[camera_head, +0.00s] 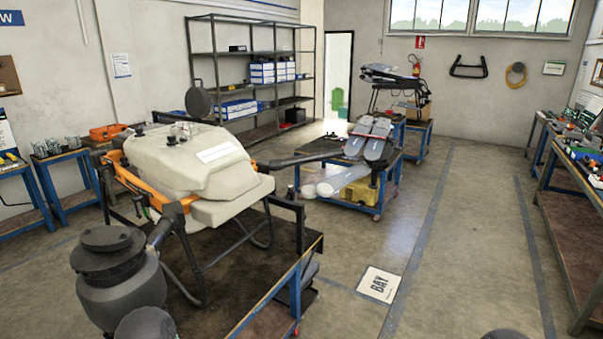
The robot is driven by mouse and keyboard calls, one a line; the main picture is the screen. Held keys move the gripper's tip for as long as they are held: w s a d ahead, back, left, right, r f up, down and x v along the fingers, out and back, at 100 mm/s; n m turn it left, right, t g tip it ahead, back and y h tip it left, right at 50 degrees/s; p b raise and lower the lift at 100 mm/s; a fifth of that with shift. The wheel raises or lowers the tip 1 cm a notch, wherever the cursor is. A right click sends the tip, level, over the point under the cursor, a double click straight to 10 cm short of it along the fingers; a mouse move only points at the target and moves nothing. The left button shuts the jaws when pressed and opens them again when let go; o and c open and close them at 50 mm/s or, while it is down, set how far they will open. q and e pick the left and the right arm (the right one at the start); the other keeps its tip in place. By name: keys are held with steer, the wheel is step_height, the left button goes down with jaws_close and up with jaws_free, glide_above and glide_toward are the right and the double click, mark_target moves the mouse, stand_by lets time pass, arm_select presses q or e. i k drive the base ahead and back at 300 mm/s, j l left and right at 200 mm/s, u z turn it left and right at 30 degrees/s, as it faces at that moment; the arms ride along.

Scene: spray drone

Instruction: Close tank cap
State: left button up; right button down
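The spray drone stands at the left, with a pale, bulky tank (190,155) in an orange and black frame. A round dark grey disc (197,102), which looks like the tank cap, stands upright on edge above the tank's back part. It looks raised open, with its flat face toward me. The tank's opening below it is largely hidden by the tank top. Neither of my grippers is in view, and nothing is seen touching the cap.
A large dark rounded part (115,270) fills the lower left, in front of the drone. A dark drone arm (305,159) reaches right toward a blue cart (375,195). A workbench (568,235) runs along the right.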

mark_target(198, 100)
steer(key=i+l+u, duration=0.45)
steer(key=i+l, duration=0.15)
steer(key=l, duration=0.15)
steer(key=i+l+u, duration=0.25)
steer(key=l, duration=0.2)
